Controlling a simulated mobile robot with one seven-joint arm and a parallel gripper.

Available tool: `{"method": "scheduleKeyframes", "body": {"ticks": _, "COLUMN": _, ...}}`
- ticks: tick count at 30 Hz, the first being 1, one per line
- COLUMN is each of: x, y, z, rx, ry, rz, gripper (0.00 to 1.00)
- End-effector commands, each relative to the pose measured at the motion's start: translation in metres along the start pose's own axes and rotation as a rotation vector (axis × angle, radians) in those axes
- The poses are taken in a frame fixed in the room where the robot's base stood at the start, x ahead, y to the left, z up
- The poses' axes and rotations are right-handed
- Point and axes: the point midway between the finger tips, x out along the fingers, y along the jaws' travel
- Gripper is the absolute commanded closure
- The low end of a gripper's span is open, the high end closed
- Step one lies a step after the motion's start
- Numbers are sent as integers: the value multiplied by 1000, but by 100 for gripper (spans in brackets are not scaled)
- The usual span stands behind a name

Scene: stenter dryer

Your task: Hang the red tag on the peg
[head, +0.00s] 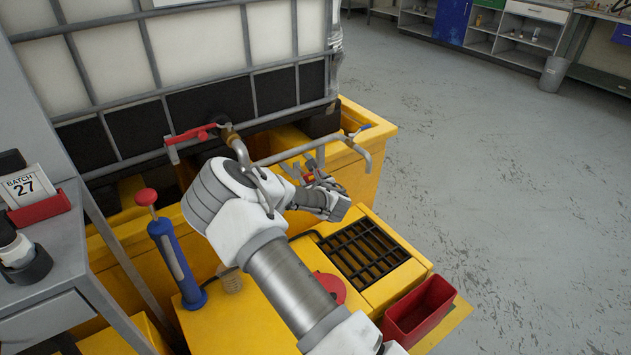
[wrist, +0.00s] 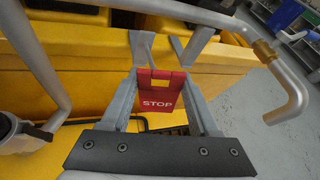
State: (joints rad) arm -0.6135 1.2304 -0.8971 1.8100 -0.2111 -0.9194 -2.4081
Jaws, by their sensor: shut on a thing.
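The red tag (wrist: 157,100) has white STOP lettering and a slot near its top edge. In the wrist view it hangs between the two fingers of my gripper (wrist: 167,58), which is shut on it. In the head view my gripper (head: 305,168) is above the yellow bin, near a bent metal pipe, and only a small red part of the tag (head: 309,179) shows. I cannot make out the peg for certain in either view.
A metal pipe (head: 300,149) with a bent end runs close beside my gripper; it also shows in the wrist view (wrist: 297,85). A red valve handle (head: 191,135) is to the left. Below are a black grate (head: 362,250), a red bin (head: 420,310) and a blue pump (head: 176,262).

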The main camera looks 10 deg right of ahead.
Motion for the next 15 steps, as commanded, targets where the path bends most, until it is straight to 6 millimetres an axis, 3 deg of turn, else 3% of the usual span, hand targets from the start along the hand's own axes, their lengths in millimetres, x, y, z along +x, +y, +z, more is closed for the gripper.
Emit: {"method": "scheduleKeyframes", "body": {"ticks": 15, "x": 28, "y": 8, "z": 12, "rx": -1, "ry": -1, "rz": 1, "gripper": 91}}
